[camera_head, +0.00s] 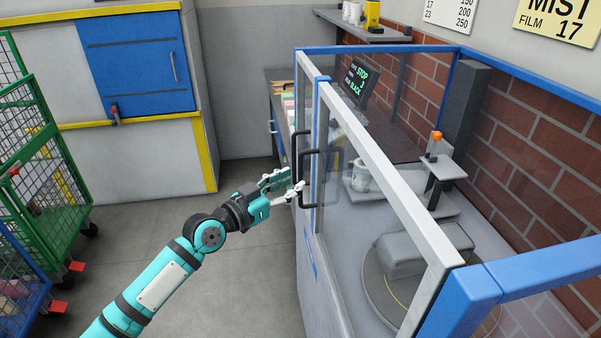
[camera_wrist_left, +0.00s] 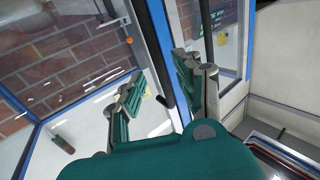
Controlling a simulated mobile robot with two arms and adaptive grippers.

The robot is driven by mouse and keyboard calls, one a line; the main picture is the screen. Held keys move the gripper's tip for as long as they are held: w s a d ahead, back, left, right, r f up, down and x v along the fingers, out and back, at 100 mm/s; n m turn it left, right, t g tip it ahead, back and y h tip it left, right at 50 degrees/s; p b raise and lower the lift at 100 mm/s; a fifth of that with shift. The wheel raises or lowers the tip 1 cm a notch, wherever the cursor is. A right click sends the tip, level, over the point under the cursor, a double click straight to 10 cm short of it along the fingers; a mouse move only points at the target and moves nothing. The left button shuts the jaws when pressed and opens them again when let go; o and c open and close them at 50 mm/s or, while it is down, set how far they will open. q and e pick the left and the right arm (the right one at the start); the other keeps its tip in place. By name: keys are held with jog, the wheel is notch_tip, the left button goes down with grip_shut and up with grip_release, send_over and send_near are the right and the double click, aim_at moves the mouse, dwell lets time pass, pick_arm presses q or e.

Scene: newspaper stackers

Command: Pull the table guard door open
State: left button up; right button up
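The table guard has clear panels in a blue and white frame. Its side facing my left arm, with the guard door (camera_head: 385,190), looks closed. Two black upright handles show on this side, the nearer handle (camera_head: 305,180) and one just beyond it. My left gripper (camera_head: 292,181) is beside the nearer handle, with its fingers spread. In the left wrist view, the fingers (camera_wrist_left: 157,84) are apart, with a frame edge and a dark handle (camera_wrist_left: 164,101) showing between them. I cannot tell whether they touch it. My right gripper is in neither view.
Green and blue wire carts (camera_head: 45,160) stand at the left. The grey floor (camera_head: 240,280) between them and the guard is clear.

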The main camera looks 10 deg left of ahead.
aim_at(301, 203)
pick_arm(q)
jog(key=shift+x, duration=1.9)
grip_shut()
